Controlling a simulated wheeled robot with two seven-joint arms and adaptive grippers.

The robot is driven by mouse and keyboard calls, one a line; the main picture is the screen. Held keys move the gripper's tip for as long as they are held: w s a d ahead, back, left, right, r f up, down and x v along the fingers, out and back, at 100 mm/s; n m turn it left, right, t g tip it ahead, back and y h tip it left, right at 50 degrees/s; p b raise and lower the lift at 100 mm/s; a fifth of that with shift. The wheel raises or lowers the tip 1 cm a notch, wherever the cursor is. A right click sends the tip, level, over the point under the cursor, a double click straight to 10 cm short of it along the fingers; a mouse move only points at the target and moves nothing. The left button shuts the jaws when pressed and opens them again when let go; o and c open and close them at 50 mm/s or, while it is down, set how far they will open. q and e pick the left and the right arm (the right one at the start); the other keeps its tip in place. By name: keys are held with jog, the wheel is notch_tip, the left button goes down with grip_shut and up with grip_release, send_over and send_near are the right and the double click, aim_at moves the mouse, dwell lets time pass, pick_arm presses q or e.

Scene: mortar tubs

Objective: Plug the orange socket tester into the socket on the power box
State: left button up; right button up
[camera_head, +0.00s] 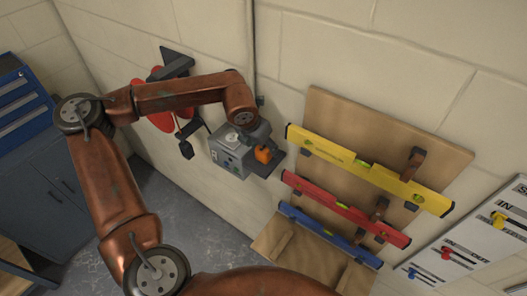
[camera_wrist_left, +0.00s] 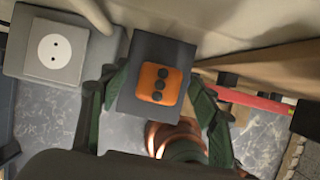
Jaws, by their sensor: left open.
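The orange socket tester (camera_head: 263,155) sits at a dark grey bracket (camera_head: 271,168) on the wall, right of the power box. In the left wrist view the tester (camera_wrist_left: 158,84) shows its orange face with dark round spots, against the dark grey bracket (camera_wrist_left: 160,50). The light grey power box (camera_head: 229,158) has a white round socket (camera_wrist_left: 54,50) with two holes, empty. My left gripper (camera_wrist_left: 155,82) is open, with one green finger on each side of the tester; I cannot tell whether they touch it. My right gripper is not in view.
A board with a yellow level (camera_head: 365,168), a red level (camera_head: 345,208) and a blue level (camera_head: 328,235) is right of the tester. Red reels (camera_head: 161,121) hang left of the power box. A blue tool chest (camera_head: 22,100) stands far left. A white panel (camera_head: 470,250) is at right.

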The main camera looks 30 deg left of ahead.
pick_arm(q)
jog(key=shift+f, duration=0.15)
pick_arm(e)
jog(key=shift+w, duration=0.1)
pick_arm(q)
jog(key=shift+c, duration=0.4)
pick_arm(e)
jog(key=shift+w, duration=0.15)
pick_arm(q)
jog(key=c, duration=1.1)
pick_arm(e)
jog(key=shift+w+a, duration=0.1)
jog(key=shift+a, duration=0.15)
